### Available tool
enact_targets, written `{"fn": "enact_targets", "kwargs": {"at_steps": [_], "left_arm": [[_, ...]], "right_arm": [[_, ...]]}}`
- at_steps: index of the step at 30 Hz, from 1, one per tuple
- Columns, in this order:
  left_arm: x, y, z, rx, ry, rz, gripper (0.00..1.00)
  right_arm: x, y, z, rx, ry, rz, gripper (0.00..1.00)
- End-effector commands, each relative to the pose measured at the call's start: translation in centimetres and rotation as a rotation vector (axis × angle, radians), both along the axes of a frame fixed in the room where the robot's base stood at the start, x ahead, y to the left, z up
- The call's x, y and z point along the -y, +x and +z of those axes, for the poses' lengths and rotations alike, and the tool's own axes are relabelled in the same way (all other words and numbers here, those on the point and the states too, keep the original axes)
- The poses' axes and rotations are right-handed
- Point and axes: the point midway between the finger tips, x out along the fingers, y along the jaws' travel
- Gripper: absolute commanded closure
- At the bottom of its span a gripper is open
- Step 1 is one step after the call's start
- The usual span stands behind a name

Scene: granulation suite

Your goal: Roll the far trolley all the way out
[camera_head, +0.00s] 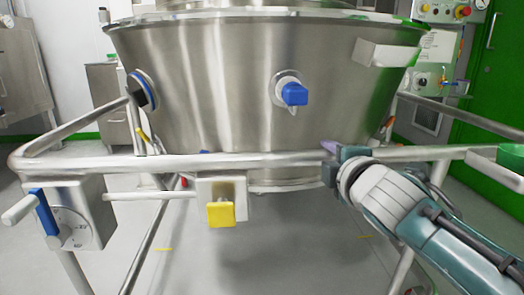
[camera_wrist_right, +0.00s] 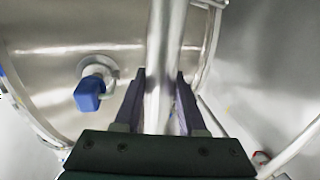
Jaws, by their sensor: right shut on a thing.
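The trolley is a steel tube frame (camera_head: 250,160) around a large tapered steel bowl (camera_head: 215,90) that fills the head view. My right gripper (camera_head: 332,158) is at the frame's front rail, right of its middle. In the right wrist view my right gripper (camera_wrist_right: 160,73) has its two dark fingers on either side of the rail (camera_wrist_right: 163,40), shut on it. The fingers partly hide the rail there. The trolley's wheels are not in view. My left gripper is not in view.
A yellow knob (camera_head: 220,213) and a grey box with a blue lever (camera_head: 45,212) are on the front rail. Blue valves (camera_head: 293,94) stick out of the bowl. A green container (camera_head: 498,165) is at the right edge. Grey floor (camera_head: 270,250) shows below the rail.

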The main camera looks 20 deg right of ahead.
Motion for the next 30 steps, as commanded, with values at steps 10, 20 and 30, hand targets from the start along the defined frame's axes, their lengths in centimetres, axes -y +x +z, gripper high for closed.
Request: {"fn": "enact_targets", "kwargs": {"at_steps": [10,20,30], "left_arm": [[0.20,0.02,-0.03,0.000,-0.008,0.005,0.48],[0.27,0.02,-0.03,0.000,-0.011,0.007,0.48],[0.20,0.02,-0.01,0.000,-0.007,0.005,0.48]], "right_arm": [[0.13,-0.36,-0.93,-0.021,0.003,-0.007,1.00],[0.13,-0.36,-0.94,-0.021,0.003,-0.007,0.56],[0.07,-0.22,-0.55,-0.013,0.001,-0.004,0.31]]}}
